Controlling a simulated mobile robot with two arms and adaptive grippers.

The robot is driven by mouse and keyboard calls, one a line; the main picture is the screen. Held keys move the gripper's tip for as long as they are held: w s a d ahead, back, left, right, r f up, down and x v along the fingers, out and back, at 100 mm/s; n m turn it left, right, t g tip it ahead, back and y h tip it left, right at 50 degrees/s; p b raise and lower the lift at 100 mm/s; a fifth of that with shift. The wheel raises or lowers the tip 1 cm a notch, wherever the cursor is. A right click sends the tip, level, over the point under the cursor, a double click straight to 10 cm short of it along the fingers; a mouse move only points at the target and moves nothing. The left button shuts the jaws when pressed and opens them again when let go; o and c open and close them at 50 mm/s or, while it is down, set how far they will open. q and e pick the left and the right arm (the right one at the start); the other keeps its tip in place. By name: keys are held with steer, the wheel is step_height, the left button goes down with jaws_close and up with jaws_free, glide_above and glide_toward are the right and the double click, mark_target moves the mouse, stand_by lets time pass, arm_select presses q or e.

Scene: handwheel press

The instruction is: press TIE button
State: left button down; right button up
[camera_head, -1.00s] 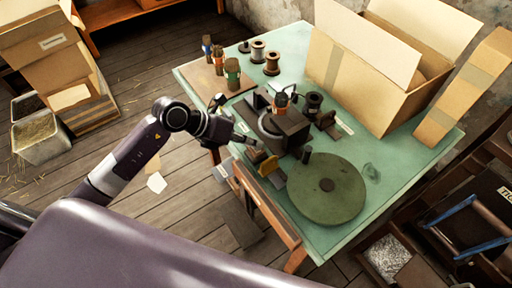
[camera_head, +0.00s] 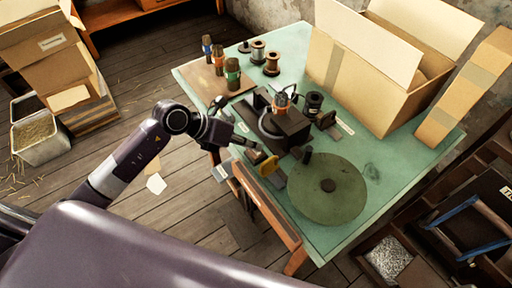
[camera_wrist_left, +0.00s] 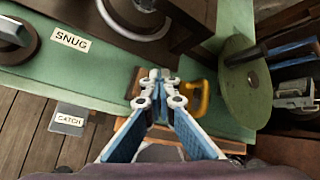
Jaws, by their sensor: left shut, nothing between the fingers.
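No button marked TIE can be read in either view. A dark press block (camera_head: 290,128) with a handwheel-like ring stands on the green table. My left gripper (camera_head: 254,145) is at the table's near left edge, just left of the press; in the left wrist view its fingertips (camera_wrist_left: 158,76) are together and empty. Below and around the tips are a small brown block and a yellow handle-like piece (camera_wrist_left: 201,98), which also shows in the head view (camera_head: 268,166). A SNUG label (camera_wrist_left: 70,40) and a grey CATCH tab (camera_wrist_left: 68,119) lie left of the gripper. My right gripper is out of view.
A round green disc (camera_head: 327,200) lies at the table's near right. Spools (camera_head: 271,64) and small bottles (camera_head: 232,76) stand at the back left. A large open carton (camera_head: 375,80) fills the back right. Another white label (camera_head: 345,128) is too small to read.

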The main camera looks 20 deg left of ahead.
mark_target(253, 151)
arm_select(q)
steer(key=shift+r+p, duration=1)
steer(key=shift+r, duration=0.3)
steer(key=shift+r, duration=0.1)
step_height(253, 151, up, 5)
steer(key=p, duration=0.4)
stand_by(0.4)
